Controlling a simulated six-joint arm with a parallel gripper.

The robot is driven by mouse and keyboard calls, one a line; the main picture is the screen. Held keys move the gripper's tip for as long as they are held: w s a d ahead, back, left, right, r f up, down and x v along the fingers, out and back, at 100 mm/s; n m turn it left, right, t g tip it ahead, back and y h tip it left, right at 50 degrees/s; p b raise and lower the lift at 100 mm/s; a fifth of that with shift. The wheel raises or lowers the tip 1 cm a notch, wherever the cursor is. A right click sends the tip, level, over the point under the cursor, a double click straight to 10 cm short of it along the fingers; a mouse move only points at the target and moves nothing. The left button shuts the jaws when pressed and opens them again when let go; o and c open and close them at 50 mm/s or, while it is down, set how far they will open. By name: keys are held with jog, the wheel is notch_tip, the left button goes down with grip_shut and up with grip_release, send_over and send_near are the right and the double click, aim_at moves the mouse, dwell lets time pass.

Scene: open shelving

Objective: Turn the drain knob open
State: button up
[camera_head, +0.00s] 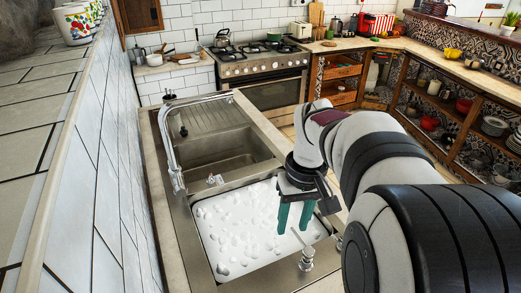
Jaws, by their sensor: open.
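The sink's front basin (219,264) holds white, foamy-looking contents. My gripper (293,226) has two green fingers pointing down, spread apart with nothing visible between them. It is over the right part of this basin. I cannot tell which fitting is the drain knob. A small metal fitting with a reddish spot (214,180) sits on the divider between the basins, left of my gripper. A metal fitting with a short spout or lever (306,257) stands on the near right rim, below my gripper in the picture and apart from the fingertips. No drain shows under the white contents.
A tall chrome faucet (172,150) rises at the sink's left edge and arches over the empty rear basin (235,157). A tiled wall (105,185) runs along the left. A stove (262,60) stands behind. Shelves (450,115) with dishes are at the right.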

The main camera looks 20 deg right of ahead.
jog(key=w+d+f+n, duration=0.1)
jog(key=d+f, duration=0.3)
jog(key=d, duration=0.6)
jog(key=w+d+f+n, duration=0.1)
jog(key=d+f, duration=0.2)
jog(key=d, duration=0.8)
jog(key=shift+h, duration=0.4)
notch_tip(320, 180, down, 16)
jog(key=shift+w+r, duration=0.1)
jog(key=shift+r, duration=0.1)
grip_shut()
